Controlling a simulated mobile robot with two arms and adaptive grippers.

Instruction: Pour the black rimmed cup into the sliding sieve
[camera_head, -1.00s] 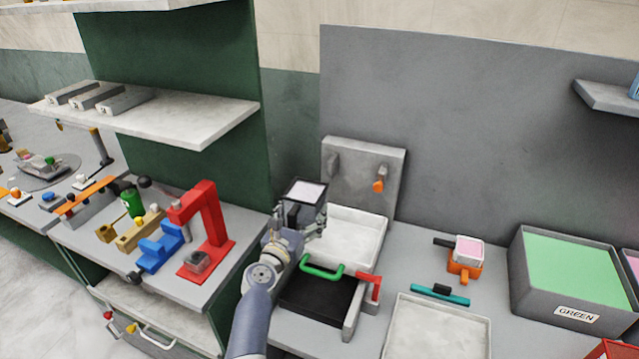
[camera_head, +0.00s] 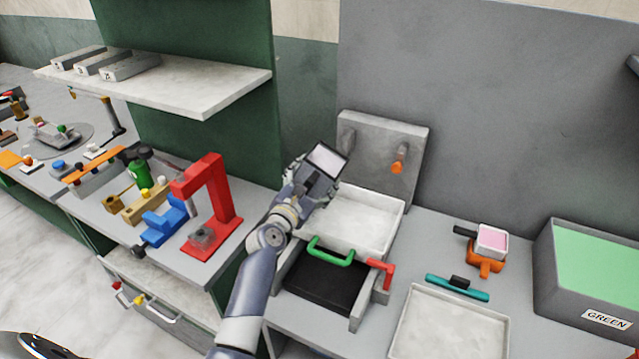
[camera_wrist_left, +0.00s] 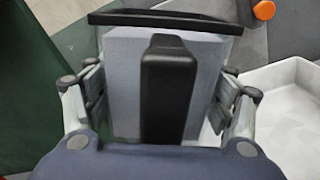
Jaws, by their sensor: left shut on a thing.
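The black rimmed cup (camera_head: 326,159) is grey with a dark rim and pale contents showing at its mouth. My left gripper (camera_head: 312,185) is shut on it and holds it in the air, tilted, near the back left of the white tray. In the left wrist view the fingers stand on both sides of the cup (camera_wrist_left: 124,85), with its black handle (camera_wrist_left: 168,90) towards me. My right gripper is not in view.
A red press (camera_head: 215,200) stands left of my arm. A second pale tray (camera_head: 450,330), a pink-filled cup (camera_head: 491,240) and a green-filled bin (camera_head: 590,265) are at right.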

